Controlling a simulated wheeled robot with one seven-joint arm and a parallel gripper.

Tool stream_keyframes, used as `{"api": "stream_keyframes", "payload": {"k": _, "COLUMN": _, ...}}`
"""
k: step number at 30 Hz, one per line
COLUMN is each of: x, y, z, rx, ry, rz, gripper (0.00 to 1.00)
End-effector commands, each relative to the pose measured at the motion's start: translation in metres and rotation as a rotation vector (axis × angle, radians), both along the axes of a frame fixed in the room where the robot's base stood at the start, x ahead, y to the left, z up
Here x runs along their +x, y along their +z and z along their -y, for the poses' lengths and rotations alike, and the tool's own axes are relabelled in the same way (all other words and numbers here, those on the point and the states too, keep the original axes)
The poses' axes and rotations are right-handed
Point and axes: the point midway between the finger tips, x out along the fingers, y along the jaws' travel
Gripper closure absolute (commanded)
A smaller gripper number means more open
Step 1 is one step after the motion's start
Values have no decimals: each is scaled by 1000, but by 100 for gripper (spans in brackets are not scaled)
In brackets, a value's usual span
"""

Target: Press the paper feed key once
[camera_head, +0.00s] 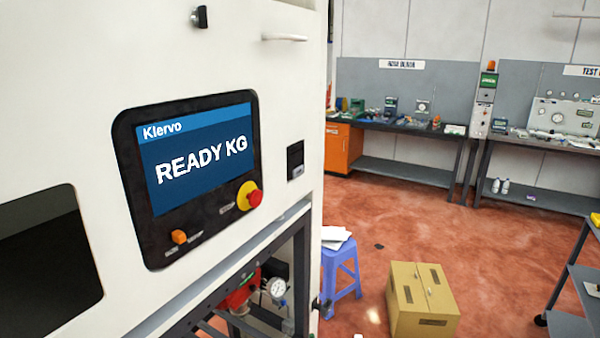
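A white machine (60,100) fills the left of the view. Its black-framed panel (130,190) has a blue screen (200,158) reading "Klervo" and "READY KG". Below the screen sits an orange key (179,237) with small labels too small to read. A red emergency knob on a yellow base (250,195) is at the panel's lower right. A small black unit (295,160) is set in the machine's right edge. I cannot tell which of these is the paper feed key. My gripper is not in view.
A dark window (45,255) is at the machine's left. A blue stool (341,268) with papers and a cardboard box (422,300) stand on the red floor. Workbenches (400,127) line the back wall. A dark-framed cart (575,290) is at right. Open floor lies between.

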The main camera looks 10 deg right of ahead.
Motion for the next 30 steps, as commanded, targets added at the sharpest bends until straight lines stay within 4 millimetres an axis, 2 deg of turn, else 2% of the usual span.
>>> {"api": "stream_keyframes", "payload": {"k": 1, "x": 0, "y": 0, "z": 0, "rx": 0, "ry": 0, "rz": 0, "gripper": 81}}
{"api": "stream_keyframes", "payload": {"k": 5, "x": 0, "y": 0, "z": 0, "rx": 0, "ry": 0, "rz": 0, "gripper": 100}}
{"api": "stream_keyframes", "payload": {"k": 30, "x": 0, "y": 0, "z": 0, "rx": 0, "ry": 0, "rz": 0, "gripper": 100}}
